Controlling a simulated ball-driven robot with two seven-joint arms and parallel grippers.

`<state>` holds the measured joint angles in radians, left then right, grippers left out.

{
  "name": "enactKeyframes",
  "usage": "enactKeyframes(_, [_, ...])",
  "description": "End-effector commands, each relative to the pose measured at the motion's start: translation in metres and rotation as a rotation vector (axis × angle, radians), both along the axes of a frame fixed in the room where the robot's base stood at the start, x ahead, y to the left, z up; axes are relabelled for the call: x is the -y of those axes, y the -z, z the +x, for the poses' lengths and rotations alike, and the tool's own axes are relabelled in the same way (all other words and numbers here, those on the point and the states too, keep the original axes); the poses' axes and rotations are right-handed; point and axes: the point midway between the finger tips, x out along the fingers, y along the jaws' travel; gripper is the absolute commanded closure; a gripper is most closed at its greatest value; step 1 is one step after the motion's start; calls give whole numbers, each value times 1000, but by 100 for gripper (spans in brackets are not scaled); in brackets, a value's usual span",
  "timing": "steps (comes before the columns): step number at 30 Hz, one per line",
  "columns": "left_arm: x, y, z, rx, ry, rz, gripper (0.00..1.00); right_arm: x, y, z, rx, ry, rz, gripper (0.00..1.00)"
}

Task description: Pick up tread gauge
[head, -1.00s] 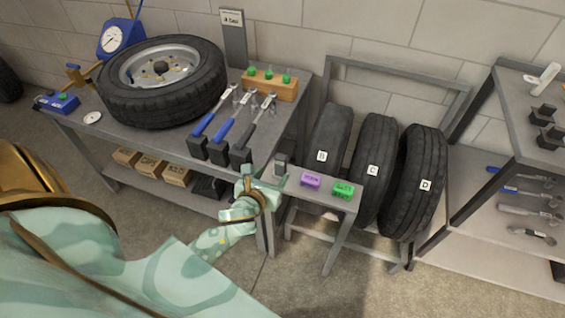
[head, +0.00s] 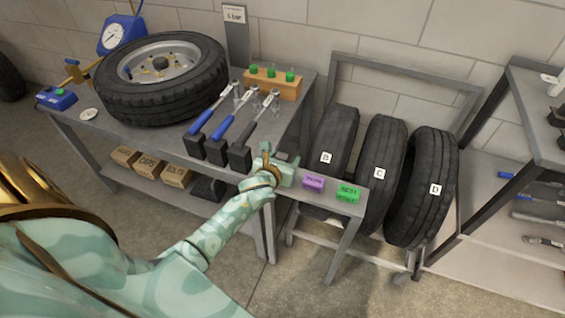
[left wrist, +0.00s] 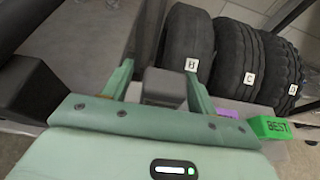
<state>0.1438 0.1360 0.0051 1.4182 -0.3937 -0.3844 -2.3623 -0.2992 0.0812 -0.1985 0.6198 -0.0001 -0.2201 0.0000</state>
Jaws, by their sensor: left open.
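A small grey block-shaped thing, likely the tread gauge (left wrist: 165,86), stands between the two fingers of my left gripper (left wrist: 160,76) in the left wrist view. The fingers are apart, one on each side of it, and I cannot tell whether either touches it. In the head view my left gripper (head: 288,171) is over the left end of a small grey side shelf (head: 338,205), and it hides the gauge there. My right gripper is out of view.
A purple block (head: 314,183) and a green block (head: 348,192) sit on the shelf just right of my gripper. Torque wrenches (head: 230,125) and a wheel (head: 162,85) lie on the workbench to the left. Tyres (head: 378,170) stand in a rack behind.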

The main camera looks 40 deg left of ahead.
Motion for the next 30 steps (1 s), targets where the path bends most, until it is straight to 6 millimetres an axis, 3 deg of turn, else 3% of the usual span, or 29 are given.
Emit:
enactKeyframes(2, [0,-1,0,0,0,0,47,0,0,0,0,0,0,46])
enactKeyframes(7, [0,-1,0,0,0,0,95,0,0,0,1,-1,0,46])
enactKeyframes(9, [0,-1,0,1,0,0,99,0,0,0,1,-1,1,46])
enactKeyframes(16, [0,-2,0,2,0,0,99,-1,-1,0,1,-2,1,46])
enactKeyframes(20, [0,-13,0,4,1,1,99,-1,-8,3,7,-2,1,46])
enactKeyframes(25, [-1,-45,-3,6,1,4,99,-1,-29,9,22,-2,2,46])
enactKeyframes(30, [-1,-87,-38,7,3,5,99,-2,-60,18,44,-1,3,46])
